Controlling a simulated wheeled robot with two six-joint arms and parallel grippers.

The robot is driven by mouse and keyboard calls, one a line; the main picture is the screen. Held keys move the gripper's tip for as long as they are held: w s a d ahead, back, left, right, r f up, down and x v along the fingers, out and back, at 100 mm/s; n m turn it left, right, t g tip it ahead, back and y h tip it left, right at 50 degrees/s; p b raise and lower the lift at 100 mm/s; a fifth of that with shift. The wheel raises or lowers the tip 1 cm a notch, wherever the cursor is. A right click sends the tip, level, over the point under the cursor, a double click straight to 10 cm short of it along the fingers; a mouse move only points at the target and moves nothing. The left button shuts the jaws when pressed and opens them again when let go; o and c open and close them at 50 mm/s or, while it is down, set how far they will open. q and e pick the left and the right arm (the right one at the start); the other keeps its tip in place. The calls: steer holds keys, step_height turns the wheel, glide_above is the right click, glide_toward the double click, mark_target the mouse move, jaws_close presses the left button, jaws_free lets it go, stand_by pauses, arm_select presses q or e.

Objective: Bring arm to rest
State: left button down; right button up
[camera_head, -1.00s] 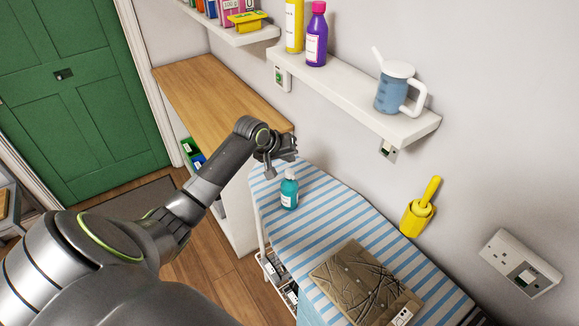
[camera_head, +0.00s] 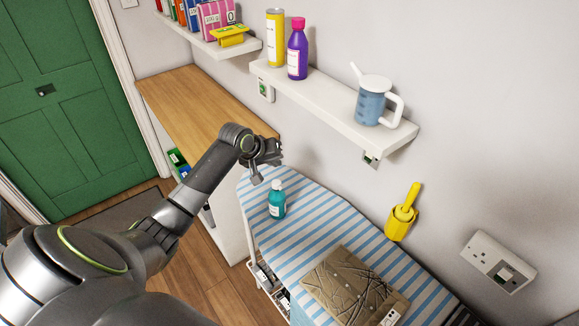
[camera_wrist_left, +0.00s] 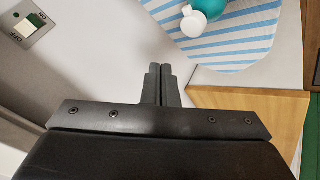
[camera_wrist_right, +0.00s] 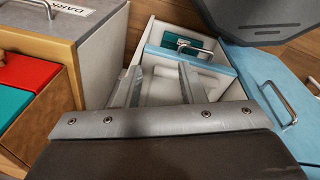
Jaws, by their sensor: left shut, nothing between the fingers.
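My left arm reaches in from the left in the head view. Its gripper (camera_head: 266,162) hangs beside the far end of the striped ironing board (camera_head: 318,218), just behind and left of the teal bottle (camera_head: 277,203). In the left wrist view the two fingers (camera_wrist_left: 161,84) are together and empty, apart from the bottle, whose white cap (camera_wrist_left: 194,22) shows above them. My right gripper is outside the head view.
A folded brown cloth item (camera_head: 352,282) lies on the board. A wooden counter (camera_head: 195,100) is behind the gripper. A wall shelf (camera_head: 330,110) holds a blue mug-like jug (camera_head: 372,103) and bottles. A yellow scoop (camera_head: 402,215) is on the wall.

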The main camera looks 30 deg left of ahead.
arm_select(q)
steer(key=s+d+f+m+g, duration=0.1)
steer(key=s+d+f, duration=0.15)
steer(key=s, duration=0.25)
steer(key=s+d+f+m, duration=0.1)
steer(key=s+f, duration=0.3)
steer(key=s+d+r+m+g+y, duration=0.1)
steer(key=s+d+m+g+y, duration=0.2)
steer(key=s, duration=2.6)
step_height(320, 180, down, 32)
steer(key=m+b, duration=0.1)
steer(key=b, duration=0.6)
steer(key=s+f+g+b, duration=0.1)
steer(key=s+f+b, duration=0.2)
steer(key=s+f, duration=0.4)
steer(key=s+d+f+g+b, duration=0.1)
steer(key=s+f+b, duration=0.1)
steer(key=s+f, duration=0.6)
step_height(320, 180, down, 6)
steer(key=shift+f+b, duration=0.1)
steer(key=shift+b, duration=0.3)
